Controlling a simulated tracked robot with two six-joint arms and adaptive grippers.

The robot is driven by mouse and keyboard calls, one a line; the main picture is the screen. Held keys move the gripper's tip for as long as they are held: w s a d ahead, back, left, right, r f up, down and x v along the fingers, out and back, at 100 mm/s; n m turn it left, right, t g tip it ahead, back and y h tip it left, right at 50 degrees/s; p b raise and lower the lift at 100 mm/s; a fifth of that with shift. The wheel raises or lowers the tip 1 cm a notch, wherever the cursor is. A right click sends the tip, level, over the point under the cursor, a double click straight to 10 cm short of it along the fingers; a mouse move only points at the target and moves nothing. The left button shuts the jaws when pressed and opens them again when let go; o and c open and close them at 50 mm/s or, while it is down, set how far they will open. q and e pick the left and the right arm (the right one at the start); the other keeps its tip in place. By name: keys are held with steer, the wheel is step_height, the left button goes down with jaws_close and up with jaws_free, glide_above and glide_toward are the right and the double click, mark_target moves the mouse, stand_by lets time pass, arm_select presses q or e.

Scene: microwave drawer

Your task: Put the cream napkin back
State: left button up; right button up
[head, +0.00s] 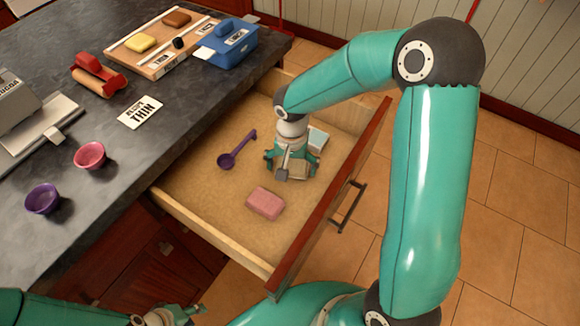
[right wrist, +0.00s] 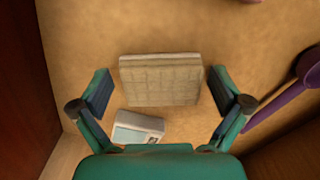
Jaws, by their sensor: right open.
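The cream napkin (right wrist: 160,80) is a folded, ribbed block lying on the drawer floor. In the head view it (head: 299,170) shows only in part, below my right gripper (head: 289,172). In the right wrist view my right gripper (right wrist: 161,92) is open, with one finger on each side of the napkin and a small gap to both. My left gripper (head: 178,315) is at the bottom left of the head view, partly cut off by the frame edge, and its jaws are unclear.
The open drawer (head: 218,218) also holds a pink block (head: 264,203), a purple scoop (head: 236,148) and a small white and blue box (right wrist: 138,127). The counter (head: 130,160) bears two bowls, a card reading THIN (head: 139,113), a red-handled tool, a wooden board and a blue box.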

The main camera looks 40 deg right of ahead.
mark_target(291, 167)
steer(key=shift+r, duration=0.15)
step_height(291, 167, up, 12)
steer(key=p, duration=0.1)
stand_by(0.4)
stand_by(0.3)
